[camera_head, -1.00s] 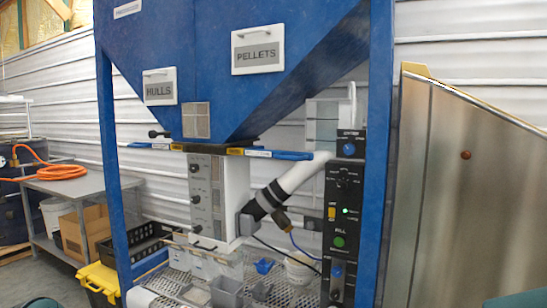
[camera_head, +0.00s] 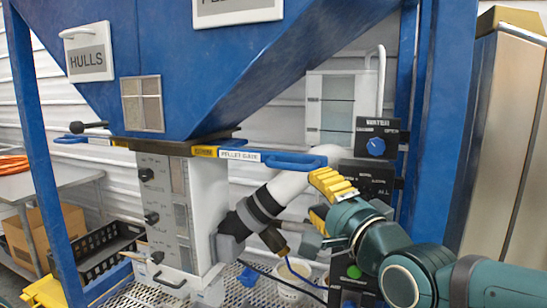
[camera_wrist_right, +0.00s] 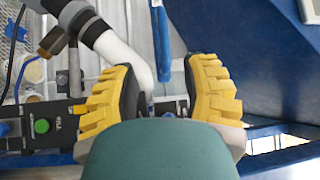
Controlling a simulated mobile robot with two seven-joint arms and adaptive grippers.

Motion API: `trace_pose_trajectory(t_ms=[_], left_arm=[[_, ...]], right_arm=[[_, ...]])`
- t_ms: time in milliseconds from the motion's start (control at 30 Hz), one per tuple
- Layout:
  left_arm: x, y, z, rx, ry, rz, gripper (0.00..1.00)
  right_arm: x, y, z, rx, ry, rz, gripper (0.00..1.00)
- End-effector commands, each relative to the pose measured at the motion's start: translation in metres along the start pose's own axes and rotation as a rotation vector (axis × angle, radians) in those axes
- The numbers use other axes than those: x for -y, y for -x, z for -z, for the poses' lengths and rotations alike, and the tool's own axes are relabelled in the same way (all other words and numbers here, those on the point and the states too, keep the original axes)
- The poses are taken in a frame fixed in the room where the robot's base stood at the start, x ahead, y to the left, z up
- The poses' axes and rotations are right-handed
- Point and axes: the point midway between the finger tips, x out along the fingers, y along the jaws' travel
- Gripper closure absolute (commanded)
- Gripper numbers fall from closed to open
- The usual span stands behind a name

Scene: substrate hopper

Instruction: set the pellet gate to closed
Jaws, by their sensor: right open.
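The pellet gate (camera_head: 240,155) is a flat slide under the blue hopper, with a white label reading PELLET GATE and a yellow marked section at its left. Its blue loop handle (camera_head: 295,162) sticks out to the right. In the right wrist view a blue bar, which looks like this handle (camera_wrist_right: 161,40), stands beyond the fingertips. My right gripper (camera_head: 326,199), with yellow fingers, is open and empty, just right of and below the handle's end and apart from it. It also shows open in the right wrist view (camera_wrist_right: 166,75). My left gripper is out of view.
Another blue handle (camera_head: 70,139) sticks out left of the hopper outlet. A black control panel (camera_head: 375,145) with a blue knob stands behind my right gripper. A white pipe (camera_head: 290,186) slopes below the pellet handle. A blue post (camera_head: 440,130) rises to the right.

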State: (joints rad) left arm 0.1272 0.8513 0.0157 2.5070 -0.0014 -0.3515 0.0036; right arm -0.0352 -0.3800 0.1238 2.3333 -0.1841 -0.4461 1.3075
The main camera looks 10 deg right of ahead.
Motion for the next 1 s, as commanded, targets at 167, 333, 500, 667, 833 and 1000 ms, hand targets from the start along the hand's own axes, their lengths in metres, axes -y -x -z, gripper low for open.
trace_pose_trajectory(t_ms=[167,333,500,667,833,1000], left_arm=[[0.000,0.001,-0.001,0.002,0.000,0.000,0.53],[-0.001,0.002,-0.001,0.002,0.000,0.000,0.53],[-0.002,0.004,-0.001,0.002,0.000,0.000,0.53],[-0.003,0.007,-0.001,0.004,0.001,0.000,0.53],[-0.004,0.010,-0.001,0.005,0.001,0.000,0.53],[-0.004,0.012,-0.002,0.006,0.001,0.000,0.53]], right_arm=[[0.004,-0.007,0.001,-0.002,-0.006,0.007,0.54],[0.003,-0.031,0.001,-0.002,-0.007,0.004,0.54],[0.003,-0.062,0.001,-0.001,-0.007,0.005,0.54],[0.004,-0.091,0.001,-0.001,-0.008,0.005,0.54],[0.004,-0.116,0.000,0.000,-0.007,0.006,0.54],[0.005,-0.131,0.001,0.000,-0.006,0.007,0.54]])
